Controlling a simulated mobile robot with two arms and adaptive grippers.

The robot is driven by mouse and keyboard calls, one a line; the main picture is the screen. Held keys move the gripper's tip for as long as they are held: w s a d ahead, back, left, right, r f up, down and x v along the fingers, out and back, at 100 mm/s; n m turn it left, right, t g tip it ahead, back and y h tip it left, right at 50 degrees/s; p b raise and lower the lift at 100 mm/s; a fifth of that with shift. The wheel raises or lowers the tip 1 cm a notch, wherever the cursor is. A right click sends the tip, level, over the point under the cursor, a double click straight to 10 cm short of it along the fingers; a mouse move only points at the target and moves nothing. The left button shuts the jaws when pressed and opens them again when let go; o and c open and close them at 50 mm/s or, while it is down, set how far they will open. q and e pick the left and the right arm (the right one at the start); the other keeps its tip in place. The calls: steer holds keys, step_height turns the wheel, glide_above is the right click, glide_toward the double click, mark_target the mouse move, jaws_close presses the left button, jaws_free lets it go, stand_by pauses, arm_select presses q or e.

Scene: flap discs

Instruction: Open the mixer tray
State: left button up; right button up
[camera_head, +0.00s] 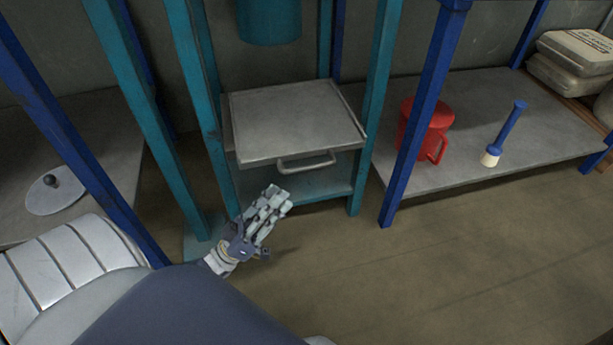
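The mixer tray (297,112) is a flat grey metal tray set in a teal frame in the middle of the head view. A bar handle (307,166) runs along its front edge. The tray's front edge lies about level with the frame's front posts. My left gripper (275,194) is in front of the tray, below and left of the handle, and looks apart from it. Its fingers point up toward the tray and nothing shows in them. Whether they are open or shut is unclear. My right gripper is not in view.
A teal cylinder (269,20) hangs above the tray. Teal posts (373,105) and a blue post (424,115) stand around it. The floor in front is clear.

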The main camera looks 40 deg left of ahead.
mark_target(306, 168)
arm_select(q)
steer(key=b+x, duration=0.2)
steer(key=x, duration=0.8)
steer(key=shift+w+d+r, duration=0.15)
steer(key=shift+w+r, duration=0.05)
steer(key=shift+r, duration=0.1)
steer(key=shift+c, duration=0.5)
jaws_close()
